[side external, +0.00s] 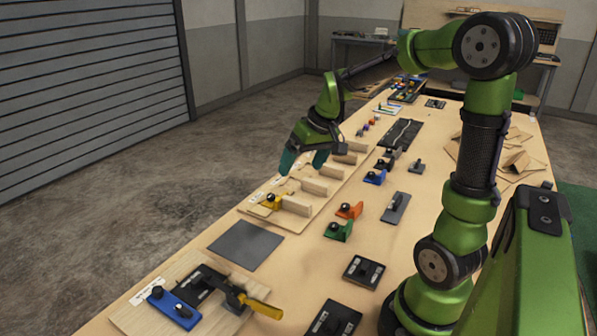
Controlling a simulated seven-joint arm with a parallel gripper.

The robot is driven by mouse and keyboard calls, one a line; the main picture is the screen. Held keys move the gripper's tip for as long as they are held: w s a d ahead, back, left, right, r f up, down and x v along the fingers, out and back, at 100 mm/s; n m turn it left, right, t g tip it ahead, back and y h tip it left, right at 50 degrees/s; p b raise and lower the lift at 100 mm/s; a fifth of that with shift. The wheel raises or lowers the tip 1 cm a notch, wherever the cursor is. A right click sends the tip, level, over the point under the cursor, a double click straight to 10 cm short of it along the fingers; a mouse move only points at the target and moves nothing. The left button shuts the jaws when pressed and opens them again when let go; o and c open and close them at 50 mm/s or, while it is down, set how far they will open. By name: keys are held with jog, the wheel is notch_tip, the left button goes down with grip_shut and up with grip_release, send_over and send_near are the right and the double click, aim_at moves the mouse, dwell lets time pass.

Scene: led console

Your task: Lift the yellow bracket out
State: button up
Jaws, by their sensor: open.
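The yellow bracket (271,202) sits at the near end of a long wooden fixture board (293,221), beside an upright wooden block (296,206). It has a dark knob on it. My gripper (304,162) is open, above the board and up and to the right of the bracket in the picture. Its teal fingertips point down and are apart from the bracket. Nothing shows between the fingers. How the bracket is seated in the board is too small to tell.
Orange (349,210), green (338,231) and blue (375,177) brackets stand right of the board. Several upright blocks line the board. A dark grey mat (245,245) lies nearer, bare. A yellow-handled clamp (259,305) is on the front board.

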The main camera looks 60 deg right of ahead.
aim_at(281, 196)
jog(key=w+d+f+n, duration=0.1)
jog(key=w+d+n, duration=0.4)
jog(key=d, duration=0.2)
jog(key=x, duration=1.7)
jog(key=shift+s, duration=0.25)
jog(key=shift+c, duration=0.2)
jog(key=c, duration=1.1)
jog(key=shift+r, duration=0.15)
notch_tip(281, 196, up, 22)
jog(key=shift+f, duration=0.1)
